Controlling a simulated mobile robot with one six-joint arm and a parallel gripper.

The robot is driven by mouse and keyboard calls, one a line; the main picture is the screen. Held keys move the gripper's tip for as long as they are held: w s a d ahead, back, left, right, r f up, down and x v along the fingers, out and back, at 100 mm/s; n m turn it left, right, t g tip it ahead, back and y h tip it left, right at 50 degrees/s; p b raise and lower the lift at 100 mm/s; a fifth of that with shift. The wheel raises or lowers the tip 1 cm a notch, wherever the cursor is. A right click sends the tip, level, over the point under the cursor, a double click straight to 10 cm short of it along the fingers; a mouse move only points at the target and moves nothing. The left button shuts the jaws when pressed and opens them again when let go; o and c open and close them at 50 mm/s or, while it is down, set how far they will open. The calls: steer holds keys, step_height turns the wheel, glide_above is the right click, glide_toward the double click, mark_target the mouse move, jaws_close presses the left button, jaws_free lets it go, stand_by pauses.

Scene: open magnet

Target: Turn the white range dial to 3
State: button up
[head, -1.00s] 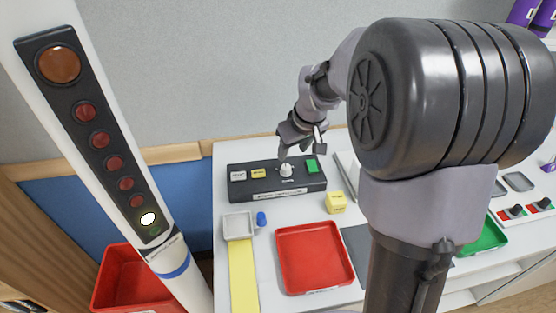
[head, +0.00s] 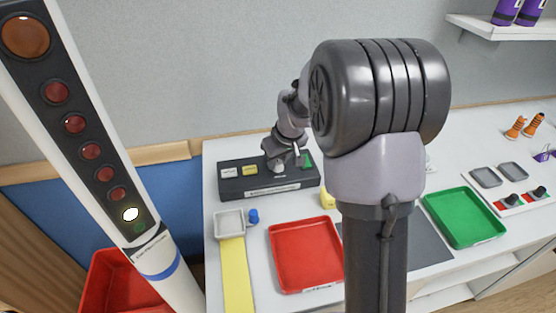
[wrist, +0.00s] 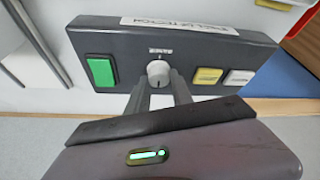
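The white range dial (wrist: 158,72) sits on the dark control panel (wrist: 200,48), between the green button (wrist: 101,71) and the yellow and white buttons. My gripper (wrist: 158,84) reaches down at the dial in the wrist view. Its two fingers are apart, one on each side of the dial's near part. I cannot make out firm contact. The dial's markings are too small to read. In the head view my gripper (head: 279,164) is over the panel (head: 250,188) and mostly covers the dial.
A red tray (head: 304,255), a grey tray (head: 229,224) and a small blue object (head: 253,216) are in front of the panel. A yellow block (head: 328,198) is partly hidden by my arm. A signal column (head: 110,170) with one lit lamp stands at left. A green tray (head: 464,217) is at right.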

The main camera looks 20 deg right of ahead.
jaws_close()
steer(key=m+h+p, duration=0.1)
steer(key=m, duration=0.1)
steer(key=shift+m, duration=0.4)
steer(key=m+b, duration=0.1)
steer(key=m+h+b, duration=0.1)
steer(key=m, duration=0.1)
steer(key=shift+w+f+g+b, duration=0.1)
steer(key=shift+f+g+b, duration=0.1)
steer(key=shift+g+b, duration=0.1)
steer(key=shift+r+m+g+h+b, duration=0.1)
steer(key=shift+m+g+h+b, duration=0.2)
steer(key=shift+m+b, duration=0.55)
steer(key=shift+r+m+g+h+b, duration=0.15)
steer(key=shift+m+h+b, duration=0.25)
steer(key=shift+m, duration=0.75)
